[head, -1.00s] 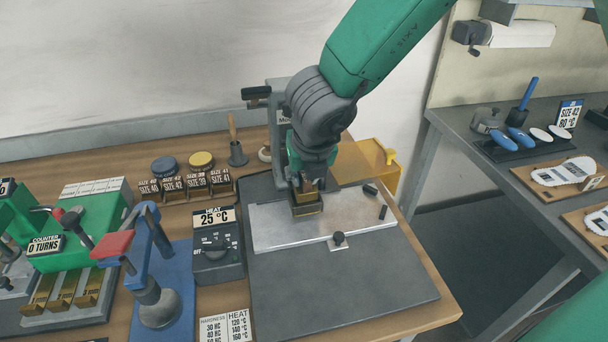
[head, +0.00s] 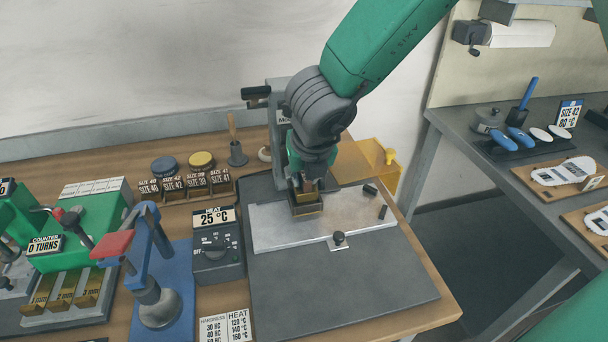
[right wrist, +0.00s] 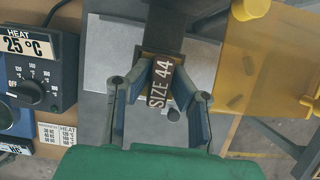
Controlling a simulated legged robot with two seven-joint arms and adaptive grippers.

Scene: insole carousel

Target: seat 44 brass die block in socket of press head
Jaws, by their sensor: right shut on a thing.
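My right gripper (head: 306,186) comes down from above at the press and is shut on the brass die block. In the right wrist view the block (right wrist: 160,84) sits between the two fingers (right wrist: 160,92), with its "SIZE 44" label facing the camera. In the head view a dark, square-rimmed socket (head: 307,209) is directly below the fingers, over the pale metal plate (head: 345,215). The fingers hide most of the block, so I cannot tell how deep it sits in the socket. The grey press column (head: 277,150) stands behind. My left gripper is not in view.
The dark mat (head: 340,290) in front is clear.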

